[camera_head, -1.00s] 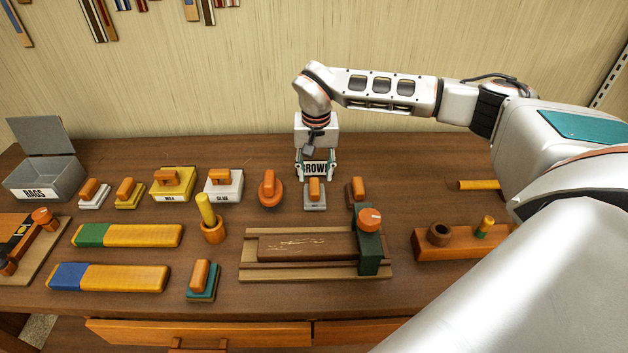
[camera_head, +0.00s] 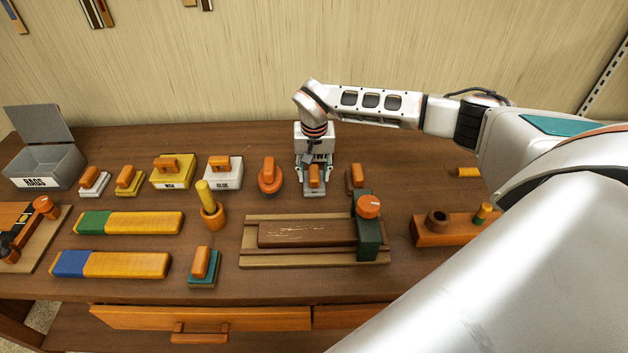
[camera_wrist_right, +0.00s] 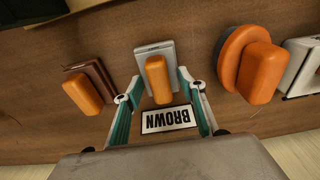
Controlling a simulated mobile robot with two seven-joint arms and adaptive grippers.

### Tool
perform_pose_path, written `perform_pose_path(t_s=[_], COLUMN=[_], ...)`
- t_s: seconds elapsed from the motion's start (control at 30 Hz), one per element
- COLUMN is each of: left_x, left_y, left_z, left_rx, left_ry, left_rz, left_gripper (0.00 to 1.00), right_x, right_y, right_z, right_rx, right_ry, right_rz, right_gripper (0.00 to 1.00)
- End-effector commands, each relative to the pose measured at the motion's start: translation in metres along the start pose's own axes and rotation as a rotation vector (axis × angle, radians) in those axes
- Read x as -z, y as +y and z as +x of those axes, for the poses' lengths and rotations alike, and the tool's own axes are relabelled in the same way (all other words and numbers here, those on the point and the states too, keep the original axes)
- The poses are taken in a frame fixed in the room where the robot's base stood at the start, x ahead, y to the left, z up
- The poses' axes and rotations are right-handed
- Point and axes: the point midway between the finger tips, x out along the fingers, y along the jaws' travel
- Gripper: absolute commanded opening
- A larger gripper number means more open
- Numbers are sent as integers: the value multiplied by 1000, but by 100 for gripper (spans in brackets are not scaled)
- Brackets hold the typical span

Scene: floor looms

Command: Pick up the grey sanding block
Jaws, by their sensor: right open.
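The grey sanding block (camera_head: 313,189) sits on the bench with its orange handle (camera_head: 314,176) upright, between the round orange-handled tool and the brown block. It also shows in the right wrist view (camera_wrist_right: 151,50), with its orange handle (camera_wrist_right: 158,80) toward the gripper. My right gripper (camera_head: 314,179) is open, low over the block, with its teal fingers on either side of the handle. In the right wrist view the right gripper's fingertips (camera_wrist_right: 153,85) stand apart from the handle with gaps on both sides. A label reading BROWN (camera_wrist_right: 168,119) lies between the fingers. My left gripper is not in view.
The round orange tool (camera_head: 270,177) stands close on the left and the brown block (camera_head: 354,178) close on the right. A wooden clamp jig (camera_head: 300,258) lies in front.

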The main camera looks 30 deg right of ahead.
Motion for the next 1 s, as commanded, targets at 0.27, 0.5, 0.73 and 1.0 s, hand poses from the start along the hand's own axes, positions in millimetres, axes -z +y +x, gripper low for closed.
perform_pose_path(t_s=[0.27, 0.5, 0.73, 1.0], left_x=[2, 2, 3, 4], left_y=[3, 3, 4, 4], left_z=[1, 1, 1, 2], left_rx=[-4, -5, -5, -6], left_ry=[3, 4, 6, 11], left_rz=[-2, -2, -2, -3], left_gripper=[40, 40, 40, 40], right_x=[0, 0, 2, 10], right_y=[0, 0, 0, 0], right_z=[0, 0, -9, -62], right_rx=[0, 0, 0, 3], right_ry=[0, 0, 1, 8], right_rz=[0, 1, 1, 1], right_gripper=[0, 0, 0, 0])
